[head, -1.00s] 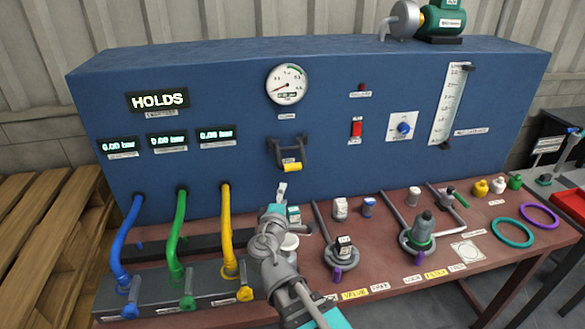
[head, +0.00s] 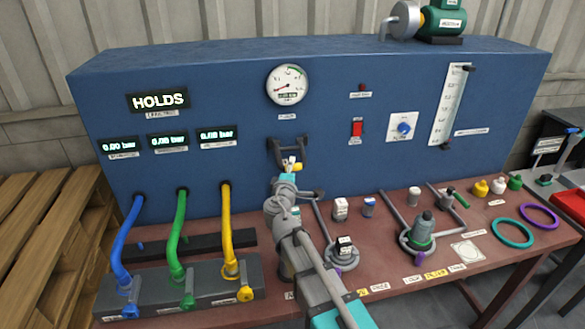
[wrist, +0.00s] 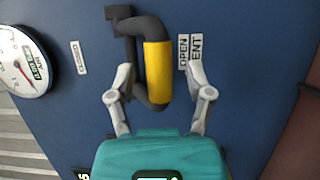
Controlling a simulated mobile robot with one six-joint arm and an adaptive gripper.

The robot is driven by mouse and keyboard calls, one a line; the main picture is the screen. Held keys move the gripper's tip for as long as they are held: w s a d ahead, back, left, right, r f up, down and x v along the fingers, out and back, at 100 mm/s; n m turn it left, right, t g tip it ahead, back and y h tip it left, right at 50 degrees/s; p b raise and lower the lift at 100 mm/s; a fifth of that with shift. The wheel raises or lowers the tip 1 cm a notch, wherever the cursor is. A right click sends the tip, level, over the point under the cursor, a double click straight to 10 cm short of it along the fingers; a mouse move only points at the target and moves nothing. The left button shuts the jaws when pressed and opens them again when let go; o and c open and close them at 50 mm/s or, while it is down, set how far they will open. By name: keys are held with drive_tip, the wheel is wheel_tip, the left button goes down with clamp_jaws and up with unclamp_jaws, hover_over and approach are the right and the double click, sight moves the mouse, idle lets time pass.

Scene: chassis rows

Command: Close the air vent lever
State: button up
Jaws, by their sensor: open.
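The air vent lever (head: 290,148) is a dark U-shaped handle with a yellow grip, mounted on the blue panel below the round gauge. In the wrist view, its yellow grip (wrist: 158,73) lies beside the OPEN label (wrist: 183,50), with the CLOSED label (wrist: 79,57) on the other side of the mount. My gripper (wrist: 161,78) is open, with one finger on each side of the yellow grip and visible gaps to both. In the head view, my gripper (head: 291,166) is at the lever's lower end and partly hides the grip.
The round gauge (head: 287,84) is above the lever. Blue, green and yellow hoses (head: 228,225) run down at the left. Valve fittings (head: 422,232) and small containers stand on the reddish bench (head: 400,292) to the right.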

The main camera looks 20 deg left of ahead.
drive_tip(key=shift+w, duration=0.45)
drive_tip(key=shift+c, duration=0.3)
clamp_jaws()
